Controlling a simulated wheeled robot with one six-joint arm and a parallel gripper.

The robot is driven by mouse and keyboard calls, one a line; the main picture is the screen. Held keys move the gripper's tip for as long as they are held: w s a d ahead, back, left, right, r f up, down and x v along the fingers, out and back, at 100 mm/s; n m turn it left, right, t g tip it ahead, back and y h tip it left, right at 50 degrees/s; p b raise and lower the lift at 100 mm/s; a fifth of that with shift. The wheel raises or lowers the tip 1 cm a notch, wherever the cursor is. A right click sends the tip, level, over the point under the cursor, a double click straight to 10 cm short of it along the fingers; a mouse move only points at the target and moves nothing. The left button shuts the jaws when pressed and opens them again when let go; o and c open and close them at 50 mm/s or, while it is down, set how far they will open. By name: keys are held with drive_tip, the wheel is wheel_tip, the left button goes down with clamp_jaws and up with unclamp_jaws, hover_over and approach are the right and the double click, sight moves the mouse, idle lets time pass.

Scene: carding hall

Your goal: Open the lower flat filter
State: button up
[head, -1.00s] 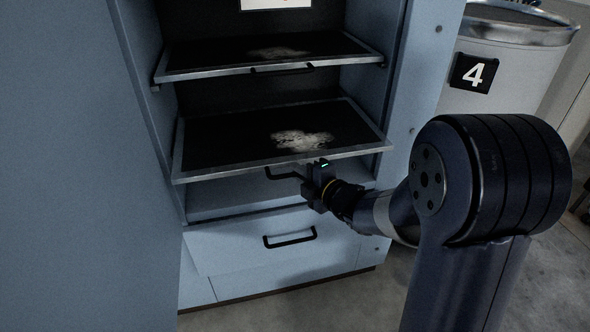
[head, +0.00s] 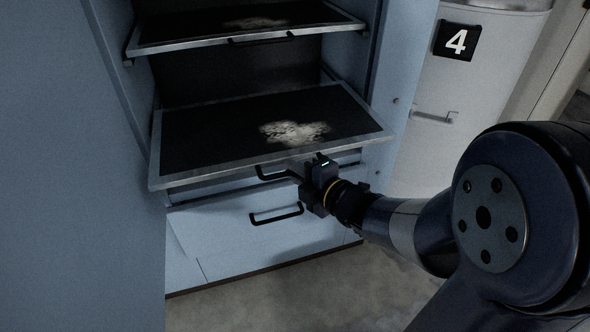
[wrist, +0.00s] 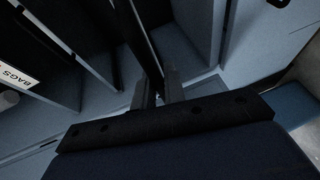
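The lower flat filter (head: 210,176) is a dark screen in a silver frame, with pale fluff (head: 295,132) on it. It sticks out of the blue cabinet, tilted in the picture. Its black handle (head: 270,174) hangs below the front edge. My gripper (head: 304,184) is at the right part of this handle and appears shut on it; the gripper body hides that end. In the wrist view, my gripper's two fingers (wrist: 158,88) stand close together with a dark bar between them. The upper flat filter (head: 190,45) sits above, with its own black handle (head: 262,39).
A blue drawer front (head: 222,232) with a black handle (head: 276,215) is just below. A large blue panel (head: 70,190) fills the left side. A pale can (head: 460,90) marked 4 stands at the right. Bare floor (head: 300,290) lies in front.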

drive_tip(key=o, duration=0.4)
drive_tip(key=shift+p+v, duration=1.2)
drive_tip(key=shift+v, duration=4.25)
drive_tip(key=shift+w, duration=0.1)
drive_tip(key=shift+b+x, duration=1.2)
drive_tip(key=shift+x, duration=4.3)
drive_tip(key=shift+d, duration=0.1)
